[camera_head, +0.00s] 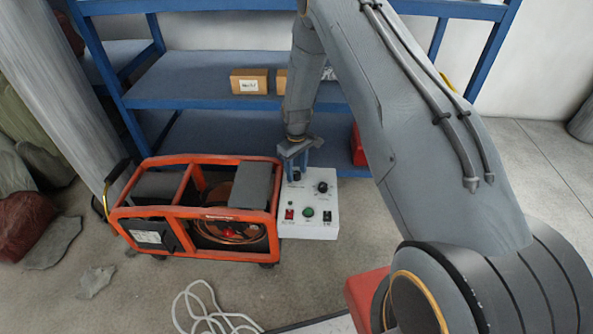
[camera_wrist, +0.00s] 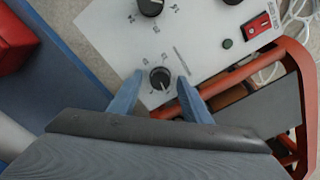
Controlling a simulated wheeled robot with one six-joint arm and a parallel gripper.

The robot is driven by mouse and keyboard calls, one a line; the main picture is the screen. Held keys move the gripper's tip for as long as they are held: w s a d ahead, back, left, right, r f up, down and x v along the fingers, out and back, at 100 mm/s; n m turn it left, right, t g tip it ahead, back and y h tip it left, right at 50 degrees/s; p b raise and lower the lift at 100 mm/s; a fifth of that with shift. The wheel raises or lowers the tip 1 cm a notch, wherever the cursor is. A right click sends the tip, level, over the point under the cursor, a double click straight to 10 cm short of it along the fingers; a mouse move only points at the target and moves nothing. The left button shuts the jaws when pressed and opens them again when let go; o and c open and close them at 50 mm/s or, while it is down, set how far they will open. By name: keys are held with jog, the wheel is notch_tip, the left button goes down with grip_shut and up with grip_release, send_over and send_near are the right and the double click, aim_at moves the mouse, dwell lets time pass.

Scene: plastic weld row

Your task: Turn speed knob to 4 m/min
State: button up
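A white control panel (camera_head: 310,228) is on the right end of the orange-framed machine (camera_head: 205,215). It carries two black knobs; their labels are too small to read, so I cannot tell which one is for speed. My gripper (camera_head: 294,166) points down over the panel's far left knob (camera_head: 297,176). In the wrist view, my gripper (camera_wrist: 159,78) has its two blue fingers on either side of that knob (camera_wrist: 160,77), with visible gaps. Its white pointer mark is hard to read. The other black knob (camera_wrist: 151,6) is at the top edge; it also shows in the head view (camera_head: 322,187).
The panel also has a red switch (camera_head: 289,214), a green button (camera_head: 308,212) and a black switch (camera_head: 327,216). Blue shelving (camera_head: 200,80) with small boxes (camera_head: 249,81) stands behind. A white cable (camera_head: 205,310) lies on the floor in front.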

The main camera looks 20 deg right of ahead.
aim_at(297, 173)
notch_tip(297, 173, up, 7)
jog(key=shift+r+p, duration=0.1)
jog(key=shift+p, duration=0.2)
jog(key=shift+r, duration=0.35)
